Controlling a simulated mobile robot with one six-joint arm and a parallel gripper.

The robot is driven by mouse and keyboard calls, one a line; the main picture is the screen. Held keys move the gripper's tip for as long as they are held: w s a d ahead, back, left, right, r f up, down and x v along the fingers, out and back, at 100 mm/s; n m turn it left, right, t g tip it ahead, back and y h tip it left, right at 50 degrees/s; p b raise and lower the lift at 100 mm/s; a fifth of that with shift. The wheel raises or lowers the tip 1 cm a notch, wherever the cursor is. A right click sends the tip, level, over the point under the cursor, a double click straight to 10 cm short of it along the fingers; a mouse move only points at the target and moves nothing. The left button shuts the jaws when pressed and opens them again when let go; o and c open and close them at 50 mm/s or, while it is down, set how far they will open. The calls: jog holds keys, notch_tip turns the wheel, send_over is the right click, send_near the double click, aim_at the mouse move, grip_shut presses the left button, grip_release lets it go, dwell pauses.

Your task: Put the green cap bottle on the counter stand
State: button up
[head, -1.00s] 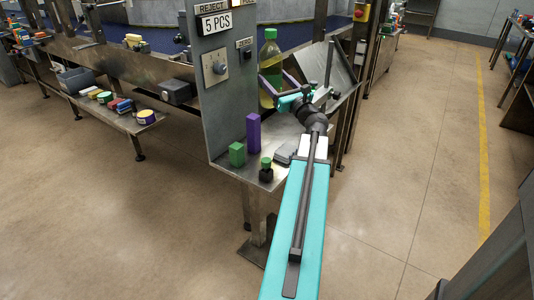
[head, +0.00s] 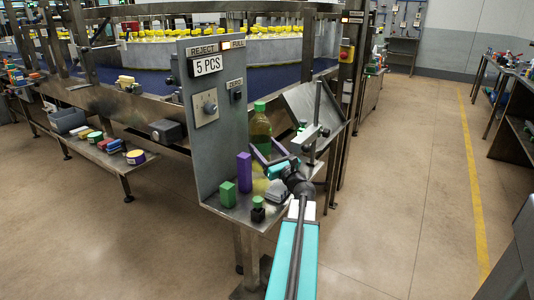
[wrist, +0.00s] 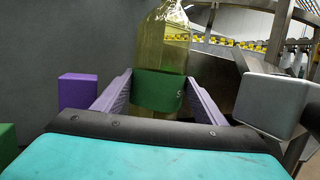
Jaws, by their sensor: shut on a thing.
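The green cap bottle (head: 260,127), clear with yellow-green liquid and a green label, is upright at the counter stand. My gripper (head: 268,158) is shut around it; in the wrist view the purple-grey fingers (wrist: 152,95) flank the green label of the bottle (wrist: 165,45). The counter stand is a grey metal panel (head: 211,140) with a "5 PCS" sign, a knob and a small shelf (head: 236,207). The bottle is over the shelf, right of the panel. Its base is partly hidden by my gripper, so I cannot tell whether it touches the shelf.
On the shelf stand a purple block (head: 244,172), a green block (head: 228,194), a small black bottle with a green cap (head: 258,209) and a grey object (head: 278,192). A tilted metal tray (head: 313,112) is on the right. A conveyor (head: 160,80) runs behind.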

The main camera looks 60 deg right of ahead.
jog(key=shift+f, duration=1.2)
jog(key=shift+d, duration=0.1)
jog(key=shift+w+d, duration=0.25)
jog(key=shift+d, duration=0.65)
jog(key=shift+w+d, duration=0.25)
jog(key=shift+d, duration=0.65)
jog(key=shift+d+f, duration=0.1)
jog(key=shift+f, duration=0.15)
jog(key=shift+f+b, duration=0.3)
jog(key=shift+f, duration=0.05)
jog(key=shift+f, duration=0.1)
jog(key=o, duration=1.1)
jog(key=shift+o, duration=0.2)
